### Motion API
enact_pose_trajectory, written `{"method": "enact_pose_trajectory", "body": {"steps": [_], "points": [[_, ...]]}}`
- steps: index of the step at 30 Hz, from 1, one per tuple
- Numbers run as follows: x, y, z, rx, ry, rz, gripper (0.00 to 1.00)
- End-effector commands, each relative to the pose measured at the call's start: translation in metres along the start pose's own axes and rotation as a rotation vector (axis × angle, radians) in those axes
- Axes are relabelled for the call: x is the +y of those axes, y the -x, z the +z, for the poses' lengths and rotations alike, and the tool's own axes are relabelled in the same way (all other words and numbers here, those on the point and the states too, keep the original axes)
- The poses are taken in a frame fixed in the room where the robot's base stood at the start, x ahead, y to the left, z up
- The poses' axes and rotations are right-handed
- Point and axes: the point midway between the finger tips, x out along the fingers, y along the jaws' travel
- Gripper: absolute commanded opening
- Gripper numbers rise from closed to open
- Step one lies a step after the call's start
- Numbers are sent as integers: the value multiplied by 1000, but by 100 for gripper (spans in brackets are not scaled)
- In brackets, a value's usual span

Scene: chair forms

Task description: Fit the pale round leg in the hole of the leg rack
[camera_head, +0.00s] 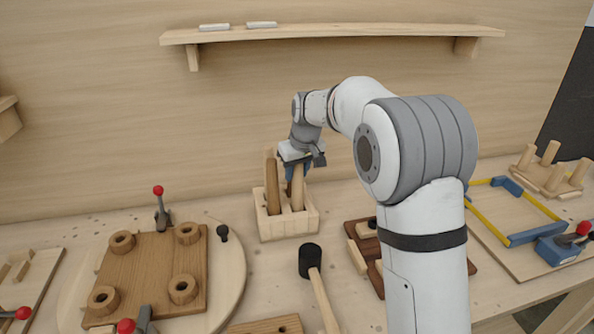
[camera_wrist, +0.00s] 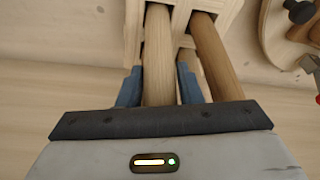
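The pale round leg (camera_head: 298,188) stands nearly upright at the right of the leg rack (camera_head: 287,228), a pale wooden box. Its lower end is inside the rack's outline; how deep it sits is hidden. My gripper (camera_head: 297,168) is at the leg's upper part. In the wrist view the blue fingers (camera_wrist: 159,84) lie close against both sides of the pale leg (camera_wrist: 158,50), shut on it. The leg runs down to the rack's frame (camera_wrist: 132,28). A darker brown leg (camera_head: 273,198) stands in the rack to the left; it also shows in the wrist view (camera_wrist: 214,55).
A board with rings (camera_head: 150,270) and clamps lies left of the rack. A mallet (camera_head: 311,261) lies in front. A dark wooden tray (camera_head: 362,230) is at the right, partly behind my arm. A shelf (camera_head: 330,34) hangs on the wall above.

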Motion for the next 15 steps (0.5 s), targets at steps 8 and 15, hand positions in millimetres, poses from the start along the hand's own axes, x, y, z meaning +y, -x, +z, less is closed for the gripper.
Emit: {"method": "enact_pose_trajectory", "body": {"steps": [8, 15], "points": [[0, 0, 0, 0, 0, 0, 52], [0, 3, 0, 0, 1, 0, 52]]}}
